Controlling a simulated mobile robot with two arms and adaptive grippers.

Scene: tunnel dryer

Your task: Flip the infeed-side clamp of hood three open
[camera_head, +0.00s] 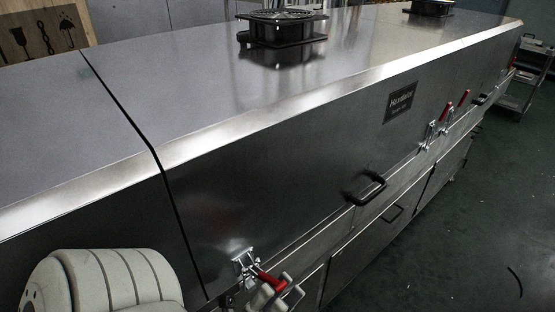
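A toggle clamp (244,264) with a bright metal base sits low on the hood's front face, just right of the dark seam between two hood sections. Its red handle (268,278) sticks out to the lower right, away from the face. My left gripper (277,293) is at the outer end of this handle, at the bottom edge of the picture. Its fingertips overlap the handle end, and I cannot tell whether they grip it. My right gripper is not in view. No hood number can be read.
Two more clamps with raised red handles (447,110) sit farther along the hood. A black grab handle (366,190) juts out between them and the near clamp. A fan (282,27) stands on top. A grey cart (526,80) is at the far right. The green floor (450,240) is mostly clear.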

